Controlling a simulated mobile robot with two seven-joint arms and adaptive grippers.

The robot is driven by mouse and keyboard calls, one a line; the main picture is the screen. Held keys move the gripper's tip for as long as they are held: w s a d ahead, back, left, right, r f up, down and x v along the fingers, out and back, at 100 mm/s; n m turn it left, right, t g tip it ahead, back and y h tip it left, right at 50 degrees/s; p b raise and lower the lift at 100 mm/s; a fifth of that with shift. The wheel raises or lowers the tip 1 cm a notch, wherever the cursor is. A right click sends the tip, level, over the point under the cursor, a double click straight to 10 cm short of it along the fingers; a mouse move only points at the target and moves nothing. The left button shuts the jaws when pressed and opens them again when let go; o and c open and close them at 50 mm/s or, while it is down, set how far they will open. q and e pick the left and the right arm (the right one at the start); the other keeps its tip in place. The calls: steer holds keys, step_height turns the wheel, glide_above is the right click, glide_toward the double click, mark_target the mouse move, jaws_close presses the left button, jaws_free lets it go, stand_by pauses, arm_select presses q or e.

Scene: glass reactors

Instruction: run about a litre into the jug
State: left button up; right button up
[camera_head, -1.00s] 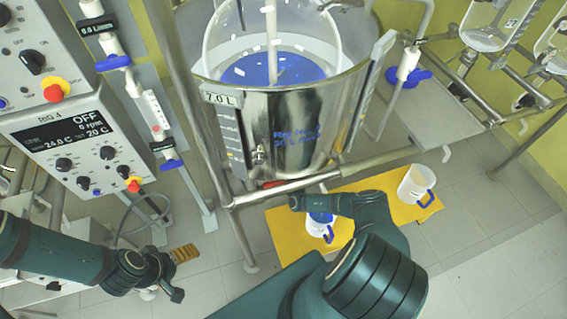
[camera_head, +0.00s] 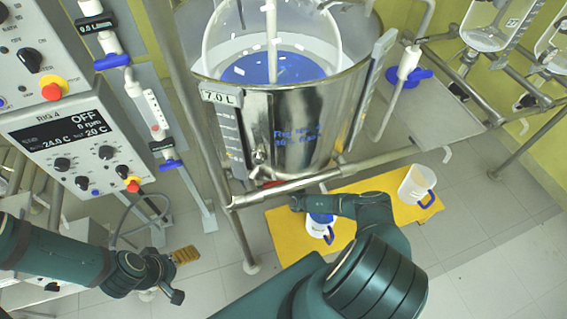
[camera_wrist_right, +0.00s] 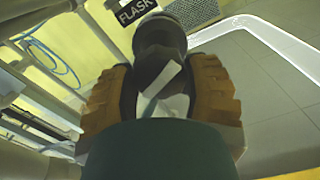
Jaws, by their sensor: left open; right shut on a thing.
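The glass reactor (camera_head: 235,45) holds blue liquid in a steel jacket (camera_head: 300,140), with a tag (camera_head: 221,97) reading 7.0 L. A white jug (camera_head: 316,231) with a blue handle stands below it, and blue shows at its top. My right forearm reaches under the vessel, and its gripper is hidden in the head view. In the right wrist view my right gripper (camera_wrist_right: 162,95) is shut on a pale piece (camera_wrist_right: 168,80) beside a dark round part (camera_wrist_right: 160,45); I cannot tell exactly what it is. My left gripper (camera_head: 185,255) is open and empty at lower left.
A second white jug (camera_head: 415,184) stands at the yellow mat's (camera_head: 280,237) right end. A control panel (camera_head: 75,150) reading OFF is at left. Steel frame rails (camera_head: 300,184) cross in front of the vessel. A FLASK sign (camera_wrist_right: 135,10) shows in the wrist view. Floor at right is free.

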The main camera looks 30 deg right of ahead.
steer(key=shift+a+m+b, duration=0.1)
steer(key=shift+m+b, duration=0.55)
steer(key=shift+m, duration=1.35)
steer(key=o, duration=1.2)
